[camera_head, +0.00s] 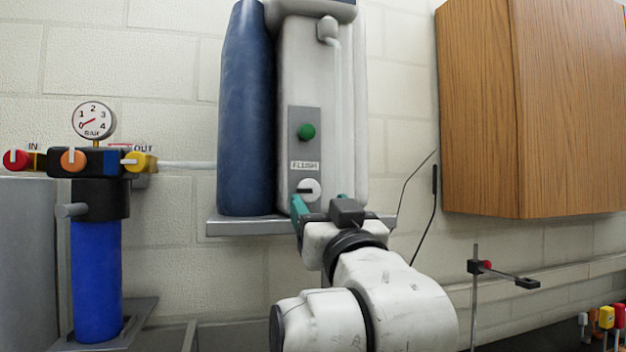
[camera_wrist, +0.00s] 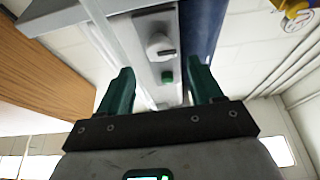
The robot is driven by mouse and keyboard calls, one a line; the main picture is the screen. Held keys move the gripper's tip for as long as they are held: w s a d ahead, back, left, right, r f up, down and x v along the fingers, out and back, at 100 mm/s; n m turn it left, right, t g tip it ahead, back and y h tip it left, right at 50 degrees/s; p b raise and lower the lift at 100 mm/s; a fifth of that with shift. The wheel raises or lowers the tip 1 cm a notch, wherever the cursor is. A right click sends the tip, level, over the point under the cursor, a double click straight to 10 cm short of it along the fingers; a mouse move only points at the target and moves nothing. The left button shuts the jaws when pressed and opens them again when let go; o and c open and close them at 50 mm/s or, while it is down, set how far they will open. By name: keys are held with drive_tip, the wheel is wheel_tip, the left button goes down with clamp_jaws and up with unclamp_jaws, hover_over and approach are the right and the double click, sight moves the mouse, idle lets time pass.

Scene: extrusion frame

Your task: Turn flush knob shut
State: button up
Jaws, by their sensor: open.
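The flush knob (camera_head: 309,189) is a round white dial with a dark mark lying roughly horizontal, on a grey panel under the "FLUSH" label (camera_head: 305,166). In the wrist view the knob (camera_wrist: 159,46) shows beyond the fingertips. My gripper (camera_head: 321,203) has green fingers spread apart and empty, just below and in front of the knob. In the wrist view the gripper (camera_wrist: 160,80) holds nothing. I see no contact with the knob.
A dark blue tank (camera_head: 247,110) stands left of the white unit (camera_head: 310,70) on a metal shelf (camera_head: 240,227). A blue filter (camera_head: 96,265) with a gauge (camera_head: 94,120) and coloured valves is at left. A wooden cabinet (camera_head: 540,110) hangs right. A clamp stand (camera_head: 475,290) stands lower right.

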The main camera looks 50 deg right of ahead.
sight(310, 191)
drive_tip(key=shift+p+x, duration=0.65)
drive_tip(key=shift+x, duration=1.9)
drive_tip(key=shift+c, duration=0.3)
drive_tip(key=c, duration=0.9)
drive_tip(key=shift+c, duration=0.2)
